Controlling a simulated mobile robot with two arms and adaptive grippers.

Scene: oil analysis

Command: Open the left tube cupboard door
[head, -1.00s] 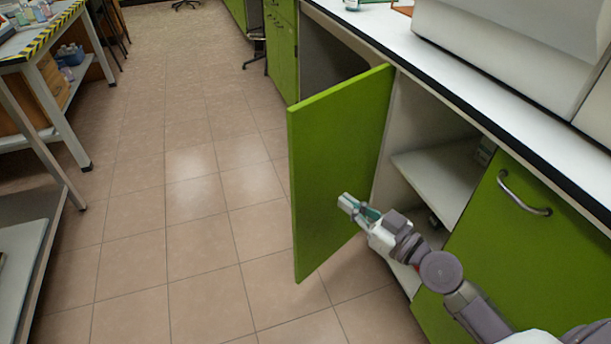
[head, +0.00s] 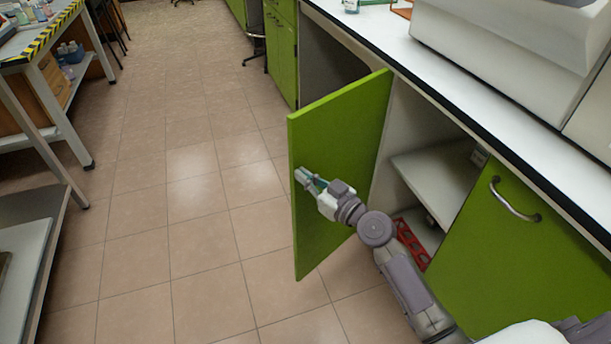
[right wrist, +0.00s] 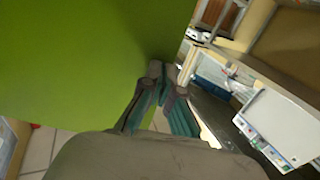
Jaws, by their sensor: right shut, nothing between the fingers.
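The left tube cupboard door (head: 345,140) is a green panel. It stands swung out wide from the cupboard, over the tiled floor. My right gripper (head: 301,174) is in front of the door's inner face, near its free edge, shut and empty. In the right wrist view the green door (right wrist: 80,60) fills the upper left, and the shut fingertips (right wrist: 163,72) lie close to its edge; I cannot tell whether they touch it. The open cupboard shows a white shelf (head: 437,175). My left gripper is not in view.
The closed green door (head: 500,245) beside the opening has a metal handle (head: 515,203). A red rack (head: 413,243) stands low in the cupboard. The white counter (head: 400,50) carries a large pale machine (head: 500,45). The tiled floor (head: 190,200) on the left is clear.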

